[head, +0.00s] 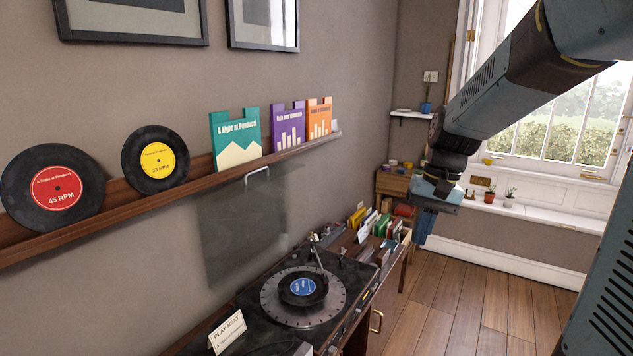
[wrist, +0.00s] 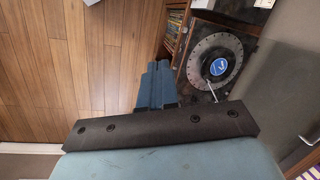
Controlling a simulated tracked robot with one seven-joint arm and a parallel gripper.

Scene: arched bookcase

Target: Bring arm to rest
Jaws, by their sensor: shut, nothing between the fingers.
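My gripper (head: 424,228) hangs fingers-down at the end of my arm in the head view, right of the record cabinet and apart from it. In the wrist view its blue fingers (wrist: 157,84) are together, with nothing between them. Below lies the wooden floor (wrist: 75,60). The turntable (head: 340,300) on the cabinet carries a black record with a blue label (head: 303,287), and its clear lid (head: 240,225) stands raised. The record also shows in the wrist view (wrist: 219,67), right of my fingers.
A wall ledge (head: 200,183) holds two records and several colored sleeves. A "Play next" card (head: 227,332) stands at the turntable's front left. Sleeves in a bin (head: 378,226) sit behind the turntable. A windowsill with pots (head: 490,197) is at the right. The floor right of the cabinet is clear.

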